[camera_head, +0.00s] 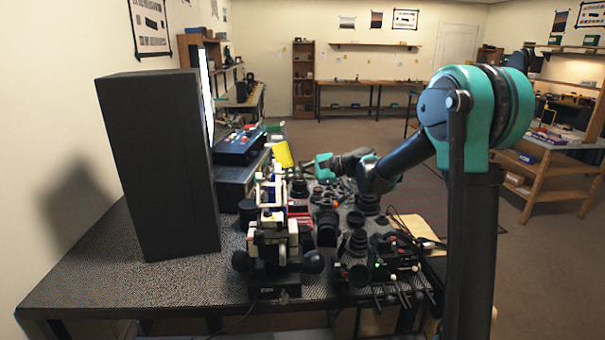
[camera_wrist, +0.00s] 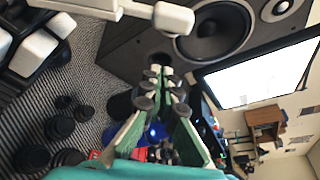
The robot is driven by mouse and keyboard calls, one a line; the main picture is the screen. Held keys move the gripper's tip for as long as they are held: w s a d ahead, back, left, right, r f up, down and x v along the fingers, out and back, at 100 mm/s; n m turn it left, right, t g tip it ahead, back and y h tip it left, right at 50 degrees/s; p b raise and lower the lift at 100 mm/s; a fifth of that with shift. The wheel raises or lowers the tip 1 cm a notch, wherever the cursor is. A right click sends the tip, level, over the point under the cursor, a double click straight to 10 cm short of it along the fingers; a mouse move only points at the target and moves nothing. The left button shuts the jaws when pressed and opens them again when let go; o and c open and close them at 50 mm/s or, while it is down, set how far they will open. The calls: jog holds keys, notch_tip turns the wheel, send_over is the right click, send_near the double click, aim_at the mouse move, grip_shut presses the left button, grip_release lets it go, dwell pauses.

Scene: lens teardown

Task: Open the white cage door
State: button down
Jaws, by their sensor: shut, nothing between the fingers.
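A white-and-black device (camera_head: 272,238) stands near the front of the table in the head view, with pale upright bars on top. I cannot tell which part is the cage door. In the wrist view, a white bar with a rounded end (camera_wrist: 172,18) crosses the top, and white blocks (camera_wrist: 38,50) show at upper left. My gripper (camera_wrist: 163,78) is shut and empty, with its tips just below the rounded bar end in the picture; I cannot tell whether they touch. In the head view my gripper's teal part (camera_head: 323,166) is behind and right of the device, its fingertips unclear.
A tall dark speaker (camera_head: 160,165) stands left of the device; its cone (camera_wrist: 210,28) shows in the wrist view. Black lenses (camera_head: 327,225) crowd the table to the right. A yellow object (camera_head: 283,154) is behind. The table's front left (camera_head: 110,270) is clear.

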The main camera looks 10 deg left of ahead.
aim_at(280, 167)
jog(key=shift+s+d+r, duration=0.2)
jog(key=shift+s+r, duration=1.2)
jog(key=shift+s+d+r+n+t+y, duration=0.2)
jog(key=shift+s+r+n, duration=0.25)
jog(key=shift+s+r, duration=0.2)
jog(key=shift+s+d+r+n+t+y, duration=0.2)
jog(key=shift+s+r+n, duration=0.25)
jog(key=shift+s+r, duration=0.15)
jog(key=shift+w+a, duration=0.1)
